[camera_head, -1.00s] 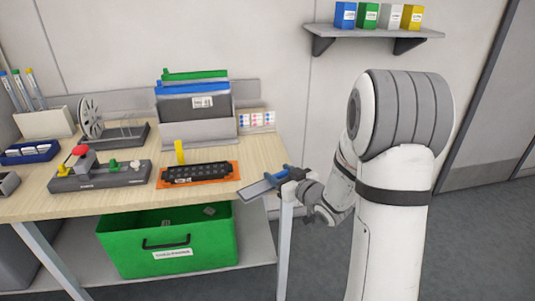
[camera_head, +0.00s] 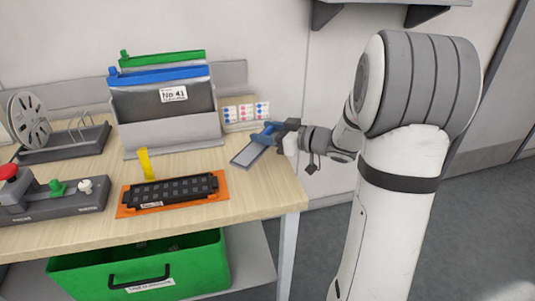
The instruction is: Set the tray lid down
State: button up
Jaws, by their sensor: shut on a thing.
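My gripper (camera_head: 276,130) is shut on the blue handle of the tray lid (camera_head: 249,153), a flat grey plate. The lid is slightly tilted over the right end of the table, near the back. I cannot tell whether its lower edge touches the tabletop. A black tray (camera_head: 172,188) with rows of pockets lies on an orange mat (camera_head: 125,210), left of and nearer than the lid. A yellow strip (camera_head: 144,163) stands up behind the tray's left end. The gripper's fingers are small and partly hidden behind the handle.
A grey file holder (camera_head: 175,133) with blue and green folders stands at the back, beside a card with coloured dots (camera_head: 245,113). A control box (camera_head: 50,203) and reel stand (camera_head: 62,142) are at left. The wooden table (camera_head: 262,192) is bare at its front right. A green bin (camera_head: 205,262) sits below.

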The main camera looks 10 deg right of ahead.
aim_at(269, 157)
jog(key=shift+d+f+b, duration=0.15)
jog(key=shift+f+b, duration=0.15)
jog(key=shift+f, duration=1.2)
jog(key=shift+d+f+b, duration=0.1)
jog(key=shift+f+b, duration=0.15)
jog(key=shift+f, duration=1.2)
jog(key=shift+f, duration=0.15)
jog(key=o, duration=1)
jog(key=shift+s+d+r, duration=0.2)
jog(key=p+v, duration=0.1)
jog(key=v, duration=1)
jog(key=shift+s, duration=0.2)
jog(key=shift+d, duration=0.15)
